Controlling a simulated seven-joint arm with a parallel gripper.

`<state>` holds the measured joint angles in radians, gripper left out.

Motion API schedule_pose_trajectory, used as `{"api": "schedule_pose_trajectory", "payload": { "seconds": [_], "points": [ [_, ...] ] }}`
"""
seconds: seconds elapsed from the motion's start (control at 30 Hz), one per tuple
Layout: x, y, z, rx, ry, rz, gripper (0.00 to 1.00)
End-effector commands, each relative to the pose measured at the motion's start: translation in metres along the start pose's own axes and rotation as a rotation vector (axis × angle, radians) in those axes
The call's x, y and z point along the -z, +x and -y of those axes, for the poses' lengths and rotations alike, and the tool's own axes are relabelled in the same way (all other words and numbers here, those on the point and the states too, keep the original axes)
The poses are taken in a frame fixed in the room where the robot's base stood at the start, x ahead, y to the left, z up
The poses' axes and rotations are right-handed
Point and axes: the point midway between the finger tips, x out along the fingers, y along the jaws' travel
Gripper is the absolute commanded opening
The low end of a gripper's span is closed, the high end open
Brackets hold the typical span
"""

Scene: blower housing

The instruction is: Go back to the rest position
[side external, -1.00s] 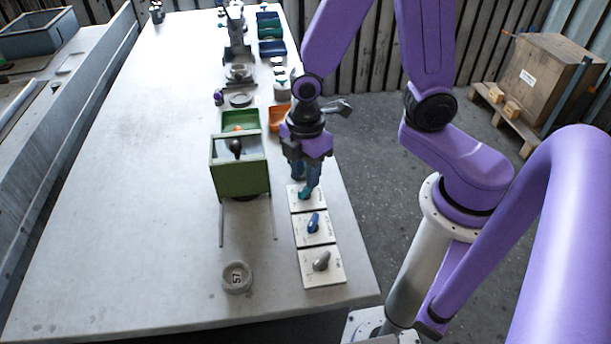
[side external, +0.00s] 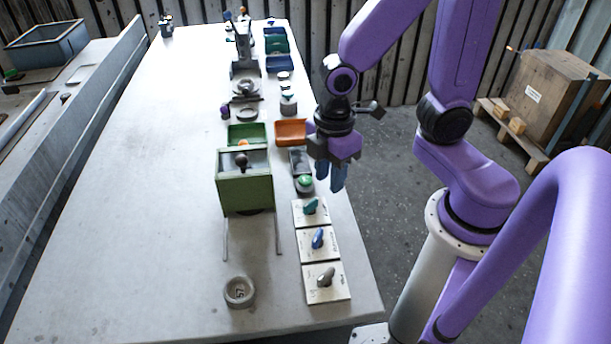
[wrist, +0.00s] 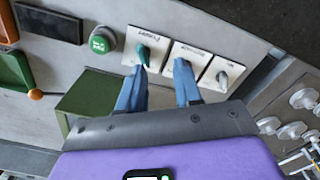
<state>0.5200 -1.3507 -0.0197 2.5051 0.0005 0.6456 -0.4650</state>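My gripper (side external: 332,178) hangs in the air at the right edge of the table, above and behind the row of knob plates. In the wrist view its two blue fingers (wrist: 160,88) are apart with nothing between them. Three white plates lie in a row, bearing a teal knob (side external: 311,206), a blue knob (side external: 318,238) and a grey knob (side external: 326,277). The teal knob (wrist: 143,54) and grey knob (wrist: 222,80) show in the wrist view; the blue one is largely hidden by a finger.
A green button (side external: 304,182) sits behind the plates. A green box on legs (side external: 245,190) stands to their left, with an orange bin (side external: 290,131) behind. A round grey dish (side external: 239,291) lies in front. The table's left side (side external: 130,180) is clear.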

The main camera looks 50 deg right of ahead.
Motion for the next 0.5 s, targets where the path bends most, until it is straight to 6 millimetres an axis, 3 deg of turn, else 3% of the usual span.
{"api": "schedule_pose_trajectory", "payload": {
  "seconds": [0.3,0.5],
  "points": [
    [-0.034,-0.037,0.05,-0.002,0.123,-0.018,0.34],
    [-0.051,-0.052,0.072,0.001,0.179,-0.022,0.34]
  ]
}}
